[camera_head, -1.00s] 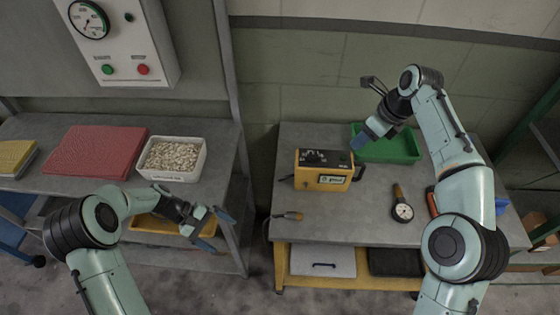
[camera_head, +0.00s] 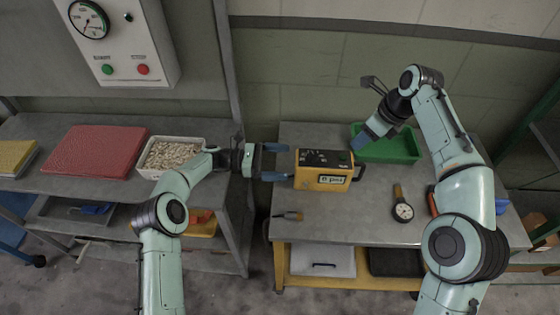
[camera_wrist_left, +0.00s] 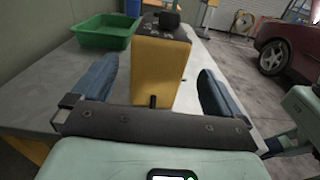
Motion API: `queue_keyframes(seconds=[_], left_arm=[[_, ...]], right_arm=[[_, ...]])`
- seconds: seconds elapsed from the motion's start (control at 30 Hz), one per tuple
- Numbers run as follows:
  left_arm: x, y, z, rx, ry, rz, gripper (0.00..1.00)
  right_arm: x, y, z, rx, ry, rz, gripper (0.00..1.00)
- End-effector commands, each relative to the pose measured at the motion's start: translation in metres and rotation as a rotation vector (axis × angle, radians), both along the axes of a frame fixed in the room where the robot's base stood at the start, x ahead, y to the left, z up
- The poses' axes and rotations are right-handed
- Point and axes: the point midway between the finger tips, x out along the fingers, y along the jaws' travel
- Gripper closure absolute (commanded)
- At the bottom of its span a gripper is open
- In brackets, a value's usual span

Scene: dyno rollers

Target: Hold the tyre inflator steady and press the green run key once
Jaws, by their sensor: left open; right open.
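The tyre inflator (camera_head: 323,172) is a yellow box with a dark top panel and a small display on its front. It stands upright on the grey workbench; it also shows in the left wrist view (camera_wrist_left: 160,72). My left gripper (camera_head: 276,162) is open just left of it, with its blue fingers pointing at its left end. In the left wrist view the inflator's end lies between the open fingers, apart from both. My right gripper (camera_head: 364,138) is open near the inflator's right back corner, by the green tray. I cannot make out the green run key.
A green tray (camera_head: 402,147) stands behind the inflator. A white bin of pale pieces (camera_head: 160,157) and a red mat (camera_head: 95,152) are on the left bench.

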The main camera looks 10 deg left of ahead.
Motion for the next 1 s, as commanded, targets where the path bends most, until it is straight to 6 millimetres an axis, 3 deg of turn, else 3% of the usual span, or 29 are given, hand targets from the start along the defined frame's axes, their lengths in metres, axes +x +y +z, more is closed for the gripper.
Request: queue_keyframes(seconds=[0.53, 0.97, 1.0], left_arm=[[0.004, -0.068, -0.001, -0.013, 0.032, -0.006, 0.0], [0.005, -0.079, -0.001, -0.012, 0.032, -0.003, 0.0], [0.005, -0.079, -0.001, -0.012, 0.032, -0.003, 0.1]], right_arm=[[0.0, 0.0, 0.0, 0.0, 0.0, 0.0, 0.57], [0.0, 0.0, 0.0, 0.0, 0.0, 0.0, 0.57], [0.0, 0.0, 0.0, 0.0, 0.0, 0.0, 0.57]])
